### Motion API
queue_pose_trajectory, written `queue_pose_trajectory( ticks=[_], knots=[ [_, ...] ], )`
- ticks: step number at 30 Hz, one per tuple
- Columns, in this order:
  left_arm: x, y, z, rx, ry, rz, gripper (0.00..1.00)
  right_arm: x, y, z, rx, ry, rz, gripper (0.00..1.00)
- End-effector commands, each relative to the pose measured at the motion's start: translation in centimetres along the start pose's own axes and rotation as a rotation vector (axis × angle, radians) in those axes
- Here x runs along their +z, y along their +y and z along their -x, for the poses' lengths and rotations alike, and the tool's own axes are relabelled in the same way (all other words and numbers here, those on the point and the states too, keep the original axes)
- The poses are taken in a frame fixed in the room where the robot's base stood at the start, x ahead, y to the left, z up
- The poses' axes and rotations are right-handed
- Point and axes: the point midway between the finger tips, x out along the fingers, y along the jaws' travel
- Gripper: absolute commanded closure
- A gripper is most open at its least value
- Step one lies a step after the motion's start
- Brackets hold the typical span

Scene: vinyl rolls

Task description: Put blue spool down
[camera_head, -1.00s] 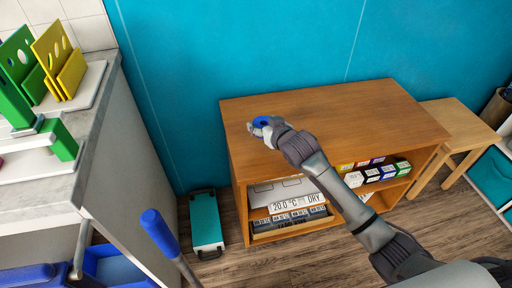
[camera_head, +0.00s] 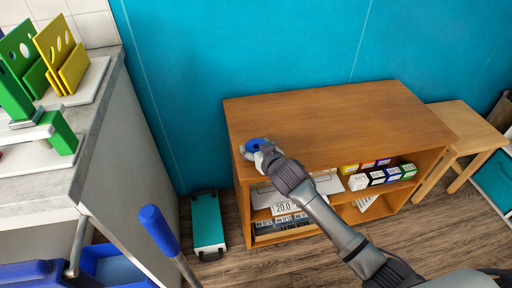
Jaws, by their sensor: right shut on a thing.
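The blue spool (camera_head: 254,144) is a small blue ring-like piece at the left part of the wooden cabinet's top (camera_head: 330,120), near its front edge. My right gripper (camera_head: 257,149) is shut on the spool and partly covers it. Whether the spool touches the wooden top or hangs just above it, I cannot tell. The right arm reaches in from the bottom right, in front of the cabinet. My left gripper is not in view.
Several coloured boxes (camera_head: 377,177) and a device with a display (camera_head: 285,209) sit on the shelves under the top. A wooden stool (camera_head: 462,128) stands at the right. A teal case (camera_head: 207,222) is on the floor at the left. Most of the top is bare.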

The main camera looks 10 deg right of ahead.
Motion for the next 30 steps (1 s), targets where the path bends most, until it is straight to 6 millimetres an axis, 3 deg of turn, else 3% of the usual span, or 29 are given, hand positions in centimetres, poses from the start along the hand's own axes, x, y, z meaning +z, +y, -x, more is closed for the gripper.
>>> queue_pose_trajectory(
  ticks=[1, 2, 6, 19, 23, 30],
  knots=[
    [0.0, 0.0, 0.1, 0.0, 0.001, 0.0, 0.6, 0.2, 0.0, -0.1, 0.0, 0.0, -0.001, 0.83],
    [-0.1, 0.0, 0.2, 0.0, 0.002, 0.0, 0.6, 0.2, 0.0, -0.1, 0.0, 0.0, -0.001, 0.31],
    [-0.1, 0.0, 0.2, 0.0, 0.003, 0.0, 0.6, 0.2, 0.0, -0.1, 0.0, 0.0, 0.0, 0.08],
    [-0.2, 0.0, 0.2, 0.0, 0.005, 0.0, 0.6, -0.1, 0.0, 0.5, 0.0, -0.001, 0.0, 0.08],
    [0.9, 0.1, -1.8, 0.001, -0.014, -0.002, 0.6, -0.1, 0.0, 2.5, 0.0, -0.001, -0.001, 0.08],
    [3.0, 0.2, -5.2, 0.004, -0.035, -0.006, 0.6, -0.1, 0.0, 7.8, 0.0, -0.002, -0.001, 0.08]
  ],
)
